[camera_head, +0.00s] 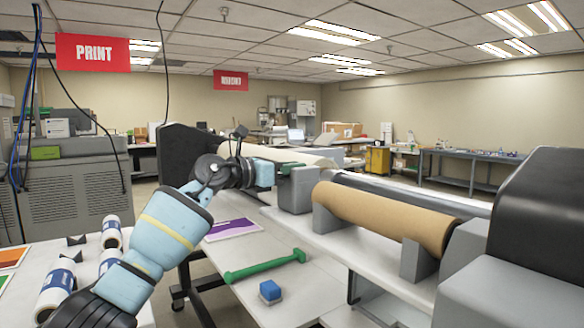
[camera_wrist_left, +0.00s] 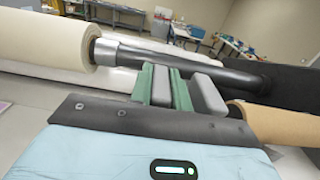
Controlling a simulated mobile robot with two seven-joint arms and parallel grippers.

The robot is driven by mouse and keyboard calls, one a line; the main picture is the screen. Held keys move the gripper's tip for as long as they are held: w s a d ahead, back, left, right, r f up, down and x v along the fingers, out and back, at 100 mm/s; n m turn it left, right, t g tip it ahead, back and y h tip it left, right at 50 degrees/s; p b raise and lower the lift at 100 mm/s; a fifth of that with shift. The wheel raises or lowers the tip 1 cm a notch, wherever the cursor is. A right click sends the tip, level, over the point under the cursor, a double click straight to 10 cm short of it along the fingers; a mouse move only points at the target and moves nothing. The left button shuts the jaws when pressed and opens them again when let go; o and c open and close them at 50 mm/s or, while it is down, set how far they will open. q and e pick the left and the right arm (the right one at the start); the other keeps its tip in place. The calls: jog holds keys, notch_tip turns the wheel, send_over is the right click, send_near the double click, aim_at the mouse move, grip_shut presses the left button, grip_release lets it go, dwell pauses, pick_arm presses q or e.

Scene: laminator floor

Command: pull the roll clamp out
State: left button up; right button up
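I cannot tell whether that part is held. A grey block (camera_wrist_left: 207,95) stands just right of the fingers; it also shows in the head view (camera_head: 296,190), below the gripper. I cannot tell for certain which part is the roll clamp. A silver shaft end (camera_wrist_left: 121,52) sticks out of the cream roll (camera_wrist_left: 50,42). My right gripper is out of view.
A brown roll (camera_head: 385,216) rests on grey supports at the right, beside a dark machine housing (camera_head: 545,205). Small rolls (camera_head: 56,285) lie at lower left.

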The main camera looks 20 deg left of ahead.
pick_arm(q)
jog(key=o, duration=0.5)
jog(key=shift+w+a+r, duration=0.1)
jog(key=shift+w+a, duration=0.05)
jog(key=shift+a, duration=0.2)
jog(key=shift+c, duration=0.2)
jog(key=shift+s+a, duration=0.35)
jog(key=shift+s, duration=0.2)
jog(key=v, duration=0.6)
jog(key=shift+s, duration=0.25)
jog(key=shift+a, duration=0.15)
